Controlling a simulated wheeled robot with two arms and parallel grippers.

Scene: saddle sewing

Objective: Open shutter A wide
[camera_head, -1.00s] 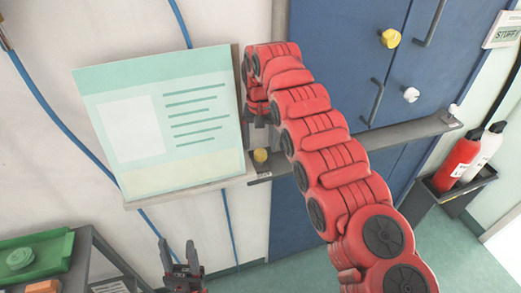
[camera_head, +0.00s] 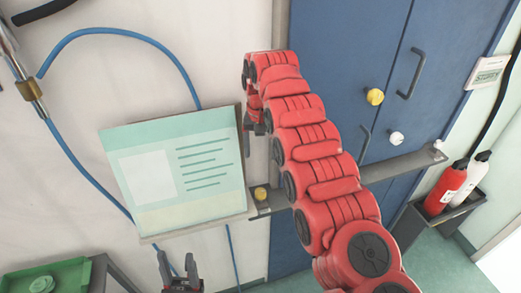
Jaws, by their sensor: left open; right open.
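A pale green and white panel (camera_head: 218,160) with printed lines stands against the wall at centre left. No label A is readable, so I cannot tell if it is shutter A. Blue double doors (camera_head: 345,50) with grey handles stand to its right. A grey bar (camera_head: 402,163) crosses the doors; a small yellow knob (camera_head: 261,193) sits at its left end, by the panel's lower right corner. My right gripper (camera_head: 250,145) is open beside the panel's right edge, above that knob, partly hidden by my red arm. My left gripper (camera_head: 178,268) is open at the bottom, below the panel.
A yellow knob (camera_head: 375,96) and a white knob (camera_head: 396,138) are on the doors. Blue hoses (camera_head: 120,33) hang on the wall. A green tray (camera_head: 45,280) sits lower left. Fire extinguishers (camera_head: 446,187) stand in a dark holder at right.

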